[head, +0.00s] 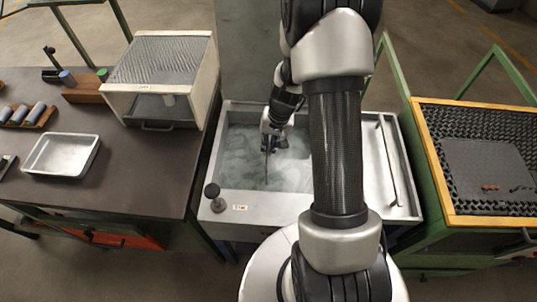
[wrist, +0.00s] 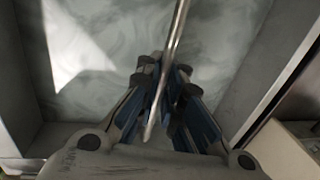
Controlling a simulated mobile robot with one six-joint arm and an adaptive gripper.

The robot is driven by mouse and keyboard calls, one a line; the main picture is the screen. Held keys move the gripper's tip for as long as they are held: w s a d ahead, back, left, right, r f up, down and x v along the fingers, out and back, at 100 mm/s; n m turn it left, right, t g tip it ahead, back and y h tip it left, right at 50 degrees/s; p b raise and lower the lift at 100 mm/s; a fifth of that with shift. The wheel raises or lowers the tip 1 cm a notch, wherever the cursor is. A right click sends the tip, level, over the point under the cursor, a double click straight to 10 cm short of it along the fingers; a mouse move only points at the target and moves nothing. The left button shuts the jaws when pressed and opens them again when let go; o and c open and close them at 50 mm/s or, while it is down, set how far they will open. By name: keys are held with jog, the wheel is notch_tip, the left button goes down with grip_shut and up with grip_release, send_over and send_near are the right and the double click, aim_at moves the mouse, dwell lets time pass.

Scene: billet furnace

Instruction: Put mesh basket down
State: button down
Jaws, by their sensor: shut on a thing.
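My gripper (head: 268,142) reaches down over the water-filled tank (head: 212,172). It is shut on a thin upright metal rod (head: 267,170), which looks like the handle of the mesh basket. In the wrist view the rod (wrist: 178,30) passes between the blue-padded fingers of my gripper (wrist: 165,80). The rod runs down to the cloudy, swirling water (head: 240,150). The basket's body does not show in either view; the water and my arm could be hiding it.
A bench (head: 110,105) on the left carries a mesh-topped box (head: 160,60), a white tray (head: 62,155) and small cylinders in a wooden holder (head: 28,115). A green-framed table with a wooden rim (head: 435,150) stands right. A knob (head: 212,190) rises from the tank's front-left corner.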

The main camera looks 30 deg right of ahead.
jog(key=shift+f+b, duration=0.8)
jog(key=shift+f, duration=1.25)
jog(key=shift+f, duration=0.15)
jog(key=c, duration=1.7)
grip_release()
